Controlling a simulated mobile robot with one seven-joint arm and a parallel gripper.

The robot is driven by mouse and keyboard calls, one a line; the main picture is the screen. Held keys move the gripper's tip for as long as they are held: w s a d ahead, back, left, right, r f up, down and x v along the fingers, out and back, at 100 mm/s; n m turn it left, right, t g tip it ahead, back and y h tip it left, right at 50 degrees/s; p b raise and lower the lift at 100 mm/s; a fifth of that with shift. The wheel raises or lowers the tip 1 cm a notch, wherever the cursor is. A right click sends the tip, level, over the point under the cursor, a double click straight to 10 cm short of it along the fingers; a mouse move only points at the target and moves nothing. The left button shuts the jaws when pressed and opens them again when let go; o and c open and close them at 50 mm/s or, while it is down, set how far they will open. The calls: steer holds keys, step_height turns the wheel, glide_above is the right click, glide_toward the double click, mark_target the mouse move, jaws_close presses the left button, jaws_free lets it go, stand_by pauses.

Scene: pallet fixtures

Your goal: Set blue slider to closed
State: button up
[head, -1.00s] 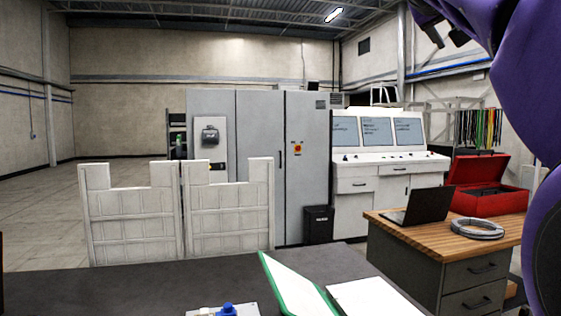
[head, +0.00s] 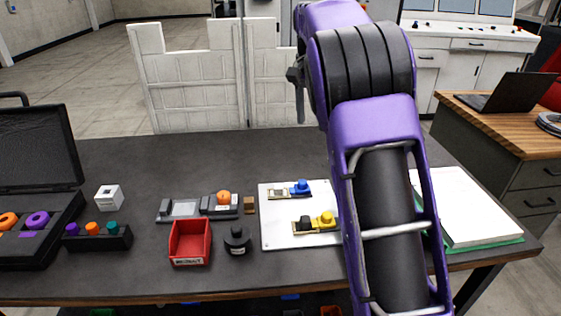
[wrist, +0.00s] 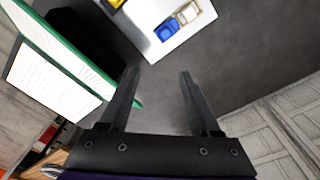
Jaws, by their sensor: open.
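The blue slider (head: 301,188) sits on a small track at the back of a white board (head: 281,234) on the dark table. A pale block lies at its left on the same track. A yellow slider (head: 324,221) with a dark block is on the board in front of it. In the wrist view the blue slider (wrist: 167,30) is near the top, on the board's corner. My gripper (wrist: 158,72) is open and empty, with its fingers apart from the slider and above the table. In the head view my arm covers the board's right edge; the gripper's fingers are not clearly seen there.
A red bin (head: 190,243), a black weight-like object (head: 237,240) and a grey fixture with an orange knob (head: 222,199) stand left of the board. A green-edged binder (head: 458,210) lies at right. White panels (head: 205,75) stand behind the table.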

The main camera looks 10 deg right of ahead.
mark_target(302, 181)
steer(key=shift+y, duration=0.3)
steer(key=f, duration=0.6)
steer(key=f+b, duration=0.1)
steer(key=f, duration=0.5)
steer(key=a+f+b, duration=0.1)
steer(key=f, duration=0.6)
steer(key=shift+w, duration=0.1)
jaws_close()
steer(key=shift+a, duration=0.1)
stand_by(0.4)
